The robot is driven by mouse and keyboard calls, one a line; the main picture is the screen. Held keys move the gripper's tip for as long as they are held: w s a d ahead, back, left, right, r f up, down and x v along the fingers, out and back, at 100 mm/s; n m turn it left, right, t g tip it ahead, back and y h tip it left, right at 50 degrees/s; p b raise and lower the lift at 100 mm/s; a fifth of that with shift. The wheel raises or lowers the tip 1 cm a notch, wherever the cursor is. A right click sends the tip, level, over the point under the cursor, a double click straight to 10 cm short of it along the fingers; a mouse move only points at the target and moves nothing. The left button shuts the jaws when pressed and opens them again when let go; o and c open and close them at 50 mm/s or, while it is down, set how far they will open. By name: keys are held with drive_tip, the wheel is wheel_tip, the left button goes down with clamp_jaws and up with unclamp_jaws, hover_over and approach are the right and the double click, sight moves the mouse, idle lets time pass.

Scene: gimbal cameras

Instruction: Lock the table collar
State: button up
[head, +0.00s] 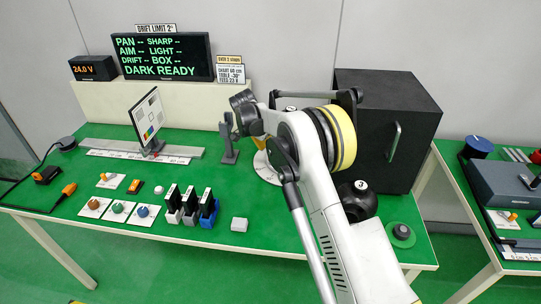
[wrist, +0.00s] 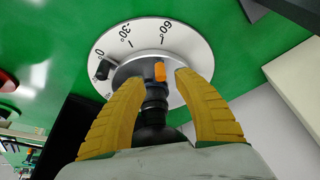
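The round table's white scale disc (wrist: 190,45) shows in the wrist view with marks for -30°, 0 and 60°. A dark grey collar (wrist: 128,74) sits at its middle, with a small black block (wrist: 103,70) near the 0 mark. An orange tab (wrist: 160,72) stands at the collar, above a black post (wrist: 154,108). My gripper (wrist: 159,78) is open, its two yellow fingers on either side of the tab and post, with gaps showing. Contact cannot be told.
A black box with a handle (head: 395,140) stands right of my arm, with a black ball-shaped part marked 3 (head: 358,200) in front. A grey post (head: 228,145) stands left of the disc. The display (head: 162,57) reads DARK READY.

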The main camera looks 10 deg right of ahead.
drive_tip(key=v, duration=0.8)
drive_tip(key=shift+d, duration=0.1)
drive_tip(key=s+d+r+n+t+y, duration=0.1)
drive_tip(key=s+d+r+n, duration=0.2)
drive_tip(key=s+r, duration=0.65)
drive_tip(key=s+d+r+n+t+y, duration=0.1)
drive_tip(key=s+d+r+n, duration=0.2)
drive_tip(key=s+r, duration=0.65)
drive_tip(key=s+f+n+t+y, duration=0.1)
drive_tip(key=s+f, duration=0.3)
drive_tip(key=s, duration=0.8)
drive_tip(key=s+f+n+t, duration=0.1)
drive_tip(key=s+f+n, duration=0.3)
drive_tip(key=s, duration=0.8)
drive_tip(key=shift+s+d+f+t+y, duration=0.15)
drive_tip(key=shift+d+f+t+y, duration=0.15)
drive_tip(key=shift+d+f+y, duration=0.15)
